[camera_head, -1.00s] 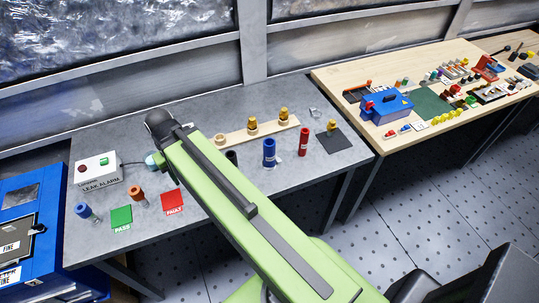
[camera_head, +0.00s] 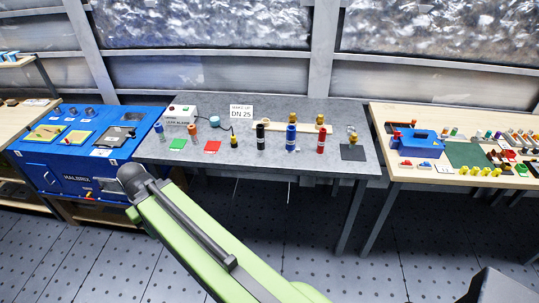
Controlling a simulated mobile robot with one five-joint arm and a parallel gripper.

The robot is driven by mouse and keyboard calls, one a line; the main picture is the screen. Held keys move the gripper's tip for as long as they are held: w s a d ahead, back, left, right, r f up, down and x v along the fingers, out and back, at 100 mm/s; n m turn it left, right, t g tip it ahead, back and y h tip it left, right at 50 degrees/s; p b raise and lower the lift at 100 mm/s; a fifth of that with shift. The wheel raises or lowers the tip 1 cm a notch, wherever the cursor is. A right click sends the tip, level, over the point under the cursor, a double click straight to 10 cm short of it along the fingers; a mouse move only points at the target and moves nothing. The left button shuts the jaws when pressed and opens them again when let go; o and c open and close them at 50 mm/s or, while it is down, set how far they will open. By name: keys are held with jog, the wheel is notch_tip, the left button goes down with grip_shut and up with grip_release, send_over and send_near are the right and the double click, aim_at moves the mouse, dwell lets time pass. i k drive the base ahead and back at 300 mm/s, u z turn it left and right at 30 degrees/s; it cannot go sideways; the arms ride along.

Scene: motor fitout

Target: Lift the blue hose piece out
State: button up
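A blue hose piece (camera_head: 291,136), an upright cylinder with a pale mark, stands on the grey table (camera_head: 215,110) between a black hose piece (camera_head: 260,136) and a red one (camera_head: 320,139). A smaller blue-and-grey piece (camera_head: 159,131) stands at the table's left end. My green arm reaches up from the bottom of the picture to a dark joint in front of the table's left end. My gripper is not visible beyond that joint. The blue hose piece is well to the right of the joint, with nothing touching it that I can see.
A wooden rack with brass fittings (camera_head: 293,118) stands behind the hose pieces. Green (camera_head: 178,144) and red (camera_head: 212,147) pads lie at left, near a white leak alarm box (camera_head: 179,114). A dark pad (camera_head: 352,153) lies at right. A blue cabinet (camera_head: 50,172) adjoins the left end.

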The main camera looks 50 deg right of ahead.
aim_at(291, 139)
jog(key=i, duration=1.45)
jog(key=z, duration=0.95)
jog(key=i, duration=0.6)
jog(key=z, duration=0.3)
